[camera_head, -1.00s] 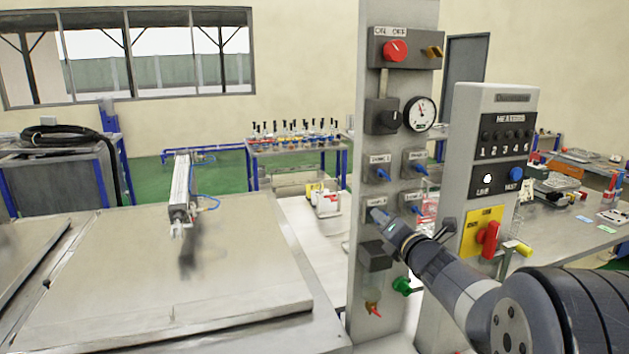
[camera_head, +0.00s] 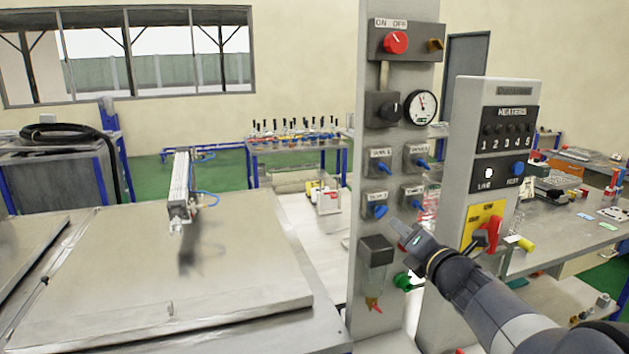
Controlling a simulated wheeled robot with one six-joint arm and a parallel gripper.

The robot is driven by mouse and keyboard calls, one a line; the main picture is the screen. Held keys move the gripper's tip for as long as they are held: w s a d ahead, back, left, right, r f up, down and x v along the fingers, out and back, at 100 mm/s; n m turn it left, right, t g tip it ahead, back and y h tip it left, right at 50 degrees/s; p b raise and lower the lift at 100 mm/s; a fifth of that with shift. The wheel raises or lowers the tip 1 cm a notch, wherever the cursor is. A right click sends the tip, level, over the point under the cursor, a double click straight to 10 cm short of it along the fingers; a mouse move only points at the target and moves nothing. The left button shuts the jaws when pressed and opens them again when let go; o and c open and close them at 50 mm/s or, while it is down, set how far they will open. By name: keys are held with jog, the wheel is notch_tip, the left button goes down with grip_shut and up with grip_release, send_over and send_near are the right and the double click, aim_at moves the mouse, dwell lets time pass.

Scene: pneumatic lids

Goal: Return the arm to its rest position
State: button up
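My gripper (camera_head: 398,228) is at the end of my arm, which comes in from the lower right. It is in front of the grey control panel (camera_head: 363,290), just right of and below the blue valve knob (camera_head: 380,211) on the lower left of the panel. A gap shows between the gripper and that knob. The gripper is small and seen from behind, so its fingers cannot be made out as open or shut. My arm hides part of the panel's lower right.
A flat metal lid (camera_head: 110,270) with a pneumatic cylinder (camera_head: 181,185) lies at left.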

aim_at(384, 214)
jog(key=p+x, duration=0.1)
jog(key=x, duration=0.6)
jog(key=shift+w+a, duration=0.1)
jog(key=shift+w, duration=0.05)
jog(key=shift+w+f+n, duration=0.1)
jog(key=shift+f+n, duration=0.05)
jog(key=shift+n, duration=0.25)
jog(key=shift+n+b, duration=0.6)
jog(key=shift+n, duration=0.4)
jog(key=n+b, duration=0.1)
jog(key=n, duration=0.9)
jog(key=shift+r+n, duration=0.2)
jog(key=shift+n, duration=0.2)
jog(key=n+p, duration=0.1)
jog(key=n, duration=0.3)
jog(key=shift+n, duration=0.3)
jog(key=shift+s+d+f, duration=0.1)
jog(key=shift+s+d, duration=0.15)
jog(key=shift+s, duration=0.4)
jog(key=shift+s+b, duration=0.25)
jog(key=shift+b, duration=0.05)
